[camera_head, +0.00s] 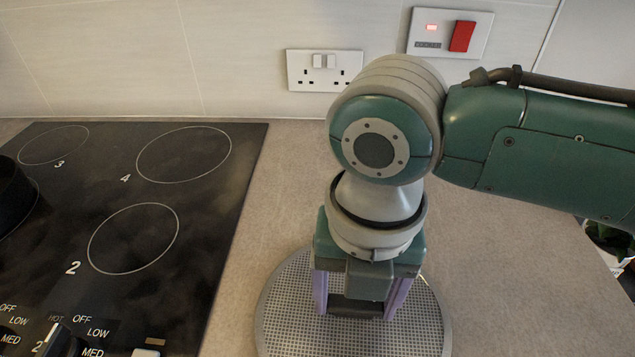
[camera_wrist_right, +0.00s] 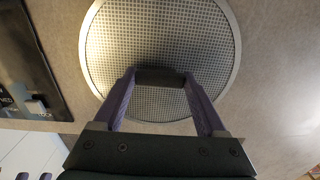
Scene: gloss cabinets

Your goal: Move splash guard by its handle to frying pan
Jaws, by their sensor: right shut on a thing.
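The splash guard (camera_head: 285,318) is a round grey mesh disc with a pale rim, lying on or just above the worktop right of the hob. My right gripper (camera_head: 358,308) is over it with fingers pointing down, shut on its dark handle, which shows between the fingertips in the right wrist view (camera_wrist_right: 160,77). The mesh spreads beyond the fingers in the wrist view. The frying pan (camera_head: 14,195) is a dark shape at the left edge of the head view, mostly cut off. My left gripper is not in view.
The black hob (camera_head: 215,200) has marked cooking zones and knobs (camera_head: 60,340) at its front. A wall socket (camera_head: 325,70) and a red switch (camera_head: 462,36) are on the tiled wall behind. The worktop (camera_head: 500,270) right of the guard is clear. A plant (camera_head: 608,238) shows at the right edge.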

